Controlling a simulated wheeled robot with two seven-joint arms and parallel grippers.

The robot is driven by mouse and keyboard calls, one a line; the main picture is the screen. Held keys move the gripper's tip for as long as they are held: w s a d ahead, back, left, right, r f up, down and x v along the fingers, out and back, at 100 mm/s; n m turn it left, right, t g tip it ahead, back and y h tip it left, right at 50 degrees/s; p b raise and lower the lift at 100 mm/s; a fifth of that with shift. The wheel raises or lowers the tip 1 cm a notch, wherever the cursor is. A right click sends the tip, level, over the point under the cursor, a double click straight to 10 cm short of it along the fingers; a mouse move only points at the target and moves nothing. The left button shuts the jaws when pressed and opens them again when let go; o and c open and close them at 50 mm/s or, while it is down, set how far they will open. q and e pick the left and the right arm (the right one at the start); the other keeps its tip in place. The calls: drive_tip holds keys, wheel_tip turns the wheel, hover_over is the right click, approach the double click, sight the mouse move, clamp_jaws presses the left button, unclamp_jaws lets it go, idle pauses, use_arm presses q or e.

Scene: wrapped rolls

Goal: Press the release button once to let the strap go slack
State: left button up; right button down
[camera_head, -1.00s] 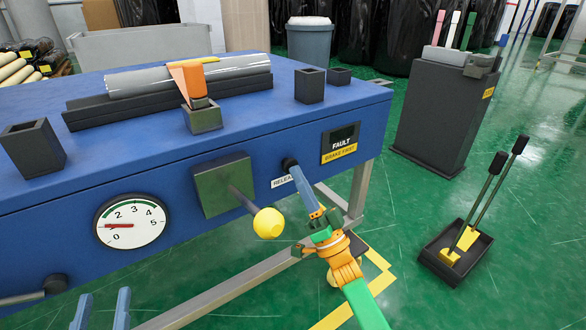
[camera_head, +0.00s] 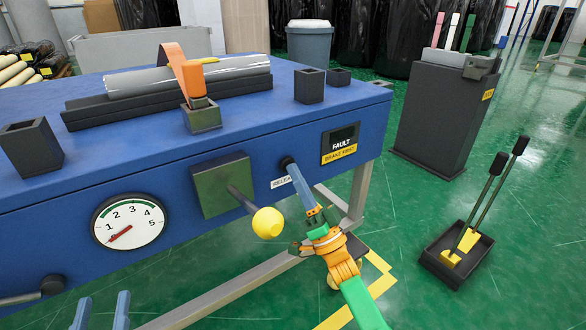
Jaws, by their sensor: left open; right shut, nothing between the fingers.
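The release button (camera_head: 286,162) is a dark round knob on the blue bench's front, above a partly covered label starting "RELEA". My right gripper (camera_head: 291,170) is shut and empty, its tip at the button, covering part of it; I cannot tell how far the button is pressed. The orange strap (camera_head: 178,66) arches loosely over the grey wrapped roll (camera_head: 140,83) into a small buckle box (camera_head: 203,116). The gauge (camera_head: 129,221) has its red needle near 0. My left gripper (camera_head: 101,312) is open at the bottom left, with only its blue fingers showing.
A display (camera_head: 340,144) reads "FAULT" and "BRAKE FIRST". A yellow-knobbed lever (camera_head: 268,222) sticks out left of my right gripper. A dark-ended handle (camera_head: 53,285) is at lower left.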

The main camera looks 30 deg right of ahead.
drive_tip(key=s+p, duration=0.1)
drive_tip(key=s, duration=0.1)
drive_tip(key=shift+s+p, duration=0.3)
drive_tip(key=shift+p, duration=0.1)
